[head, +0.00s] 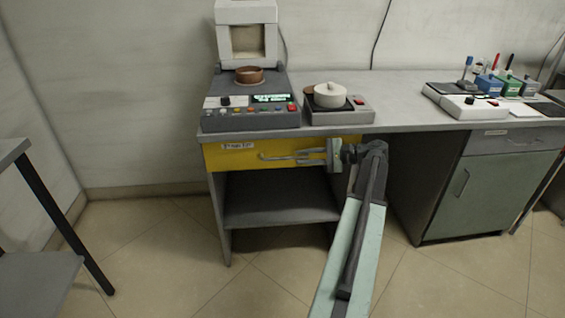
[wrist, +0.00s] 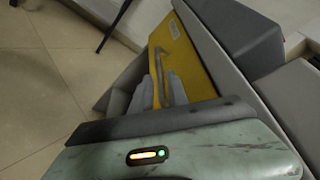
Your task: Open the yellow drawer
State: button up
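The yellow drawer (head: 234,160) is under the left end of the grey worktop, with a white label on its front. It looks shut. Its grey bar handle (head: 272,157) runs across the front. The drawer front (wrist: 196,76) and handle (wrist: 178,83) also show in the wrist view. My gripper (head: 299,157) reaches in from the right, its fingers pointing left along the handle. In the wrist view my gripper (wrist: 153,75) has its fingers apart, with a strip of yellow between them, close beside the handle. Whether they touch it is unclear.
A grey device (head: 250,119) with a brown bowl (head: 249,76) and a scale with a white lidded pot (head: 330,96) stand above the drawer. An open shelf (head: 280,208) is below. A green cabinet (head: 490,195) is at right, a side table (head: 35,270) at left. The floor before the drawer is clear.

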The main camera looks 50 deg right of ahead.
aim_at(290, 158)
jog(key=b+x, duration=0.1)
jog(key=x, duration=0.5)
jog(key=shift+w+a+f, duration=0.2)
jog(key=shift+w+a, duration=0.05)
grip_shut()
dwell(1.1)
